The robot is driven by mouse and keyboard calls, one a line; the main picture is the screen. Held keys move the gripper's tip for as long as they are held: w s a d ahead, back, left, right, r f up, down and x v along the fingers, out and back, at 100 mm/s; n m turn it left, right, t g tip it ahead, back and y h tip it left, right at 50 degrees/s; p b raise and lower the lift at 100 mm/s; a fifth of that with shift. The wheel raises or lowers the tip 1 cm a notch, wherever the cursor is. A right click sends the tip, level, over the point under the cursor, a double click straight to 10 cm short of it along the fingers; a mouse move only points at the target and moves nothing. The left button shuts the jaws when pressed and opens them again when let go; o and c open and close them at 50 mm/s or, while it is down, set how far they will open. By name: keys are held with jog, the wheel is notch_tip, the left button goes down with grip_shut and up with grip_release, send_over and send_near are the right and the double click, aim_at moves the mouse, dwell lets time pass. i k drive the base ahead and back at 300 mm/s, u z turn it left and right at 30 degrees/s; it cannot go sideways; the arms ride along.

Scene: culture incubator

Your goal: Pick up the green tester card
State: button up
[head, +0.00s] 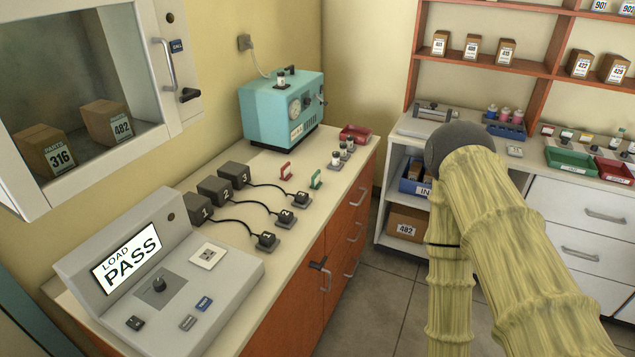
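I cannot make out a clearly green card. A small upright green piece (316,179) with a loop-like shape stands on the left bench, right of a similar red piece (286,171). A pale square card or plate (208,256) lies on the grey tester (215,285), whose screen reads "LOAD PASS". My arm, in a yellowish sleeve with a dark rounded joint, fills the right foreground. My gripper does not show, so its state and any hold are hidden.
Black blocks numbered 1 to 3 with cables (237,175) and a teal machine (282,108) stand on the left bench (335,204). A cabinet (178,60) hangs above. A green tray (571,163) and red tray (613,172) sit on the right counter. Floor (375,292) shows between.

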aim_at(316, 184)
jog(key=k, duration=0.6)
jog(key=z, duration=0.8)
jog(key=i, duration=1.1)
jog(key=u, duration=0.1)
